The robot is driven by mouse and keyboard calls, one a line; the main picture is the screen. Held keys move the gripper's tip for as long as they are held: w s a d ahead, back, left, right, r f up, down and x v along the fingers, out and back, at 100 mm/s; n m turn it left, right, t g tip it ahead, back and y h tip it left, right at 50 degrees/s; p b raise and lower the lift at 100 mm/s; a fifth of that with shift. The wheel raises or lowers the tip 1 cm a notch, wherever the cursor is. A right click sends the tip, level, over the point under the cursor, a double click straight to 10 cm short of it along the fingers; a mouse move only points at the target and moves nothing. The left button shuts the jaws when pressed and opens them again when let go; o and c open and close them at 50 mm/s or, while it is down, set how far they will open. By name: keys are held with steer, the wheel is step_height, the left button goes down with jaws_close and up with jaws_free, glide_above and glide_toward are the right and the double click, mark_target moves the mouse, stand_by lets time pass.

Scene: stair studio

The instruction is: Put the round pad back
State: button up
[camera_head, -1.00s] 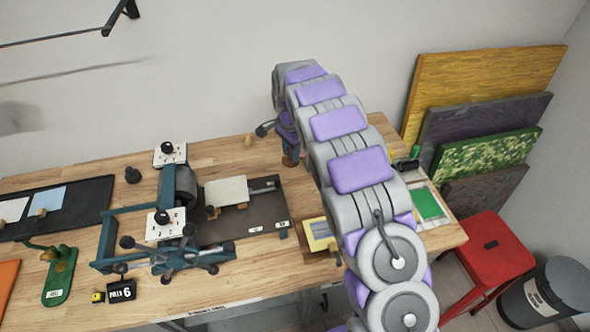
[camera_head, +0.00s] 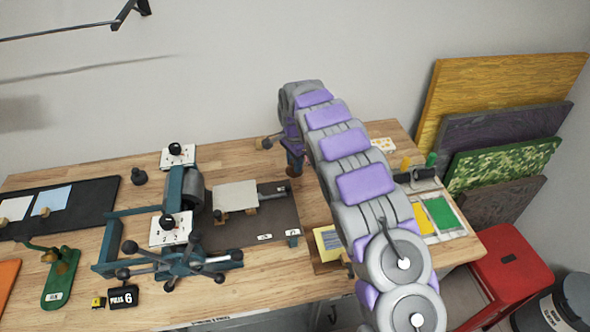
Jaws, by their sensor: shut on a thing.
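My gripper (camera_head: 293,153) is at the back middle of the table, below the far end of my arm and partly hidden by it. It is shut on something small. A brown piece (camera_head: 295,168) shows at its lower end, close to the tabletop, which may be the held round pad; its shape and any contact with the table are unclear. A dark, ball-ended piece (camera_head: 268,142) sticks out left of the gripper, beside or in front of a small tan peg (camera_head: 259,143).
A press with a roller (camera_head: 190,190) and a spoked wheel (camera_head: 178,262) fills the middle left. A dark board (camera_head: 245,235) holds a pale sheet (camera_head: 235,195). Yellow and green trays (camera_head: 440,212) lie right of my arm. A red stool (camera_head: 510,262) stands at the right.

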steer(key=f, duration=0.3)
steer(key=shift+w+a+f+b, duration=0.1)
steer(key=shift+a+f+b, duration=0.1)
steer(key=shift+b, duration=0.1)
steer(key=shift+d+r, duration=0.1)
steer(key=shift+r, duration=0.05)
steer(key=o, duration=0.9)
steer(key=shift+o, duration=0.2)
step_height(320, 180, up, 12)
steer(key=p, duration=0.3)
steer(key=shift+d, duration=0.1)
